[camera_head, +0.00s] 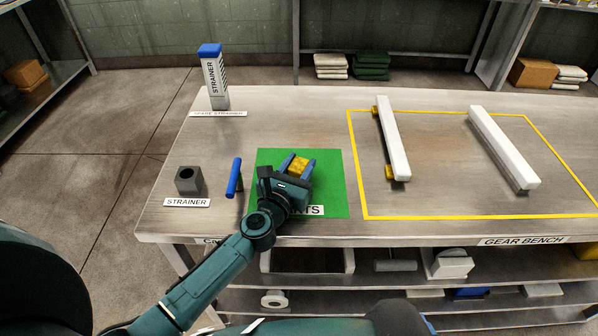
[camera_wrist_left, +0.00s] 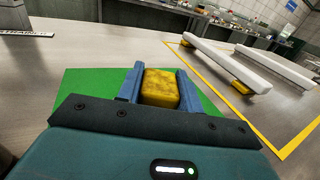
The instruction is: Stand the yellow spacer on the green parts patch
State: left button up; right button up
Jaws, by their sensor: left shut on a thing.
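The yellow spacer (camera_head: 300,166) is between the blue fingers of my left gripper (camera_head: 297,165), which is shut on it. In the left wrist view the spacer (camera_wrist_left: 160,88) is a yellow block held between the two fingers (camera_wrist_left: 158,86). The gripper is over the green parts patch (camera_head: 332,190), and the patch also shows in the left wrist view (camera_wrist_left: 85,85). I cannot tell whether the spacer's underside touches the patch. The patch's label is partly hidden by my left wrist. My right gripper is not in view.
A blue bar (camera_head: 234,178) and a grey block with a hole (camera_head: 188,181) are left of the patch. A blue-capped strainer (camera_head: 215,78) stands at the back left. Two white bars (camera_head: 393,140) (camera_head: 503,148) lie inside the yellow outline, with yellow pieces at the left one.

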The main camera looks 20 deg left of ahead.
pick_arm(q)
jog(key=shift+f, duration=0.3)
jog(key=shift+s+f+b, duration=0.15)
jog(key=shift+f+b, duration=0.25)
jog(key=shift+b, duration=0.1)
jog(key=o, duration=1)
jog(key=shift+s+f, duration=0.1)
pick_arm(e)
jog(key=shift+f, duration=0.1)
pick_arm(q)
jog(key=shift+d+r+p, duration=0.1)
jog(key=shift+r+p, duration=0.65)
jog(key=shift+p, duration=0.05)
jog(key=s, duration=0.3)
jog(key=s+a+b, duration=0.1)
jog(key=s, duration=0.6)
jog(key=shift+s+a, duration=0.25)
jog(key=shift+s, duration=0.1)
jog(key=shift+s+r, duration=0.1)
jog(key=shift+s, duration=0.3)
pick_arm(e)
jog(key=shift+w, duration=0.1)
